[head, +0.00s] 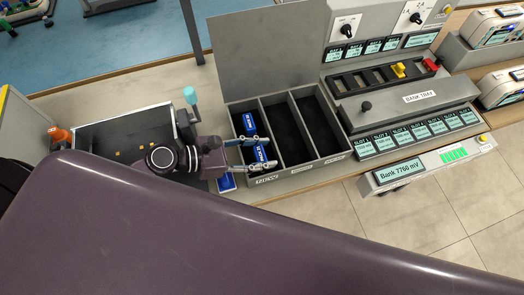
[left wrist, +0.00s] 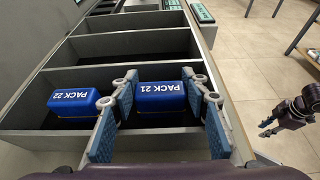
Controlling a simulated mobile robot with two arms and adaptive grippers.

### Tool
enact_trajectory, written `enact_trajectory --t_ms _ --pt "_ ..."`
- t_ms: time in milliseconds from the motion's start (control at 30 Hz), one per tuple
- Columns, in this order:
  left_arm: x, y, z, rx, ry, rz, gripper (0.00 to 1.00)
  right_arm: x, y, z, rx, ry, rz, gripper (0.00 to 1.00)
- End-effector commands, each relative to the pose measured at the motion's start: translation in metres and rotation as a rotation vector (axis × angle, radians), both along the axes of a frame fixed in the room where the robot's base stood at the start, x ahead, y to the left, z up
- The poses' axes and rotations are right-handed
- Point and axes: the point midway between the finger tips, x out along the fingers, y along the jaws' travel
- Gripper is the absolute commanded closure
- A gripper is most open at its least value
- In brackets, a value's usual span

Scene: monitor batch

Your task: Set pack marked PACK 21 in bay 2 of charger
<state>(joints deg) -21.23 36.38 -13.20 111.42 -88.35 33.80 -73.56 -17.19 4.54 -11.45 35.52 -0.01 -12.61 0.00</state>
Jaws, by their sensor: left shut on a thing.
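The blue pack marked PACK 21 (left wrist: 160,104) lies in the near compartment of a grey divided bin (head: 283,93), and it also shows in the head view (head: 259,153). My left gripper (head: 256,154) is shut on it, one finger on each side, in the left wrist view too (left wrist: 160,122). Another blue pack, PACK 22 (left wrist: 75,102), lies behind it in the same compartment. The charger's bays cannot be made out for sure; white units with screens (head: 499,86) stand at the right edge. My right gripper (left wrist: 266,126) appears small at the right of the left wrist view.
The other two bin compartments are empty. A blue item (head: 226,183) lies outside the bin. A dark tray (head: 125,133) is at left.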

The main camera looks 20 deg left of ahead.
Motion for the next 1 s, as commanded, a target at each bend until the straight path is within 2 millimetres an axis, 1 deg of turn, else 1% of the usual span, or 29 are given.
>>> enact_trajectory --t_ms 200,233,367,733,867,1000 --pt "0.000 0.000 -0.006 0.000 0.000 0.000 0.85 0.000 -0.001 -0.006 -0.001 0.000 0.000 0.74" --pt "0.000 0.000 -0.005 0.000 0.000 0.000 0.55 0.000 -0.001 -0.005 -0.001 0.000 0.000 0.74" --pt "0.000 0.000 -0.004 0.001 0.001 0.000 0.40 0.000 -0.001 -0.004 -0.001 0.000 0.000 0.74" --pt "0.000 0.000 -0.003 -0.002 0.001 0.001 0.40 0.000 -0.001 -0.002 -0.001 0.000 0.001 0.74" --pt "-0.011 0.015 -0.001 0.005 0.003 -0.002 0.40 0.000 -0.001 -0.013 -0.001 0.000 0.001 0.74" --pt "-0.025 0.031 0.009 0.003 0.004 -0.004 0.40 0.000 -0.001 -0.024 -0.001 0.000 0.001 0.74"
